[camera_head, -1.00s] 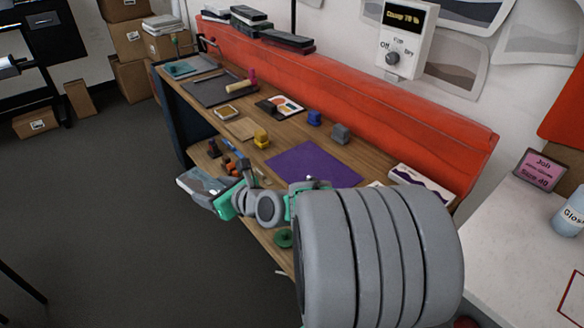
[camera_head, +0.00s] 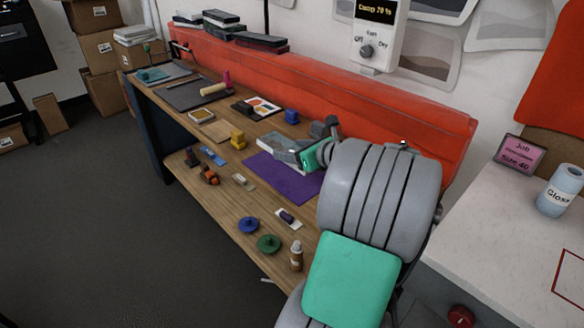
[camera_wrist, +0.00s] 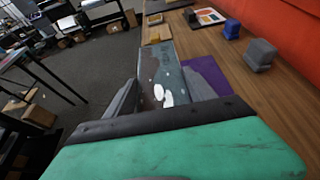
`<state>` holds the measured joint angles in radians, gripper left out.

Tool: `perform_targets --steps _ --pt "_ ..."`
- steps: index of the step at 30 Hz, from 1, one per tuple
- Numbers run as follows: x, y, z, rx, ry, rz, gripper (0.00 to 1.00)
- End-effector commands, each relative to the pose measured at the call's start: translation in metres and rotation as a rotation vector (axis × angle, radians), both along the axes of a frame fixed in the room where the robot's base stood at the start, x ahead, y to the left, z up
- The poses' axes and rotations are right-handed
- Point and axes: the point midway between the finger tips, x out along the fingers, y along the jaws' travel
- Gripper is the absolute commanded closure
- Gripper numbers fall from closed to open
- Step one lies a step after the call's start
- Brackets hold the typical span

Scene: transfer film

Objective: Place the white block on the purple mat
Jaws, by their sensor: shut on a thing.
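My gripper (camera_head: 294,152) is shut on the white block (camera_head: 272,143), a pale flat box with a dark grey-green face. In the wrist view the block (camera_wrist: 165,70) sticks out between my two grey fingers, with white patches on its face. The purple mat (camera_head: 268,182) lies flat on the wooden bench. In the head view the block overlaps the mat's far-left edge; I cannot tell its height above the bench. Part of the mat shows beyond the block in the wrist view (camera_wrist: 208,73). My arm hides the mat's right end.
A blue block (camera_head: 291,117), a grey block (camera_head: 319,128) and a yellow block (camera_head: 238,139) stand near the mat. The red back panel (camera_head: 400,100) rises behind. Green (camera_head: 269,243) and blue (camera_head: 248,225) discs and a small bottle (camera_head: 297,256) sit at the front.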

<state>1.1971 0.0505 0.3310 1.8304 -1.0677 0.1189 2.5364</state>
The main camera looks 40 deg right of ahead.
Motion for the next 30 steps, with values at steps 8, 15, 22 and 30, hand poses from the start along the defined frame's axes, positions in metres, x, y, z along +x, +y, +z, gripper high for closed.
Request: perform_targets --steps 8,15,22,30 --pt "0.03 -0.024 -0.05 0.002 0.001 0.0 0.82" --pt "0.035 -0.028 -0.085 0.005 0.002 -0.002 0.82" --pt "0.035 -0.028 -0.086 0.001 0.001 -0.001 0.82" --pt "0.034 -0.028 -0.09 0.002 0.002 -0.001 0.26"
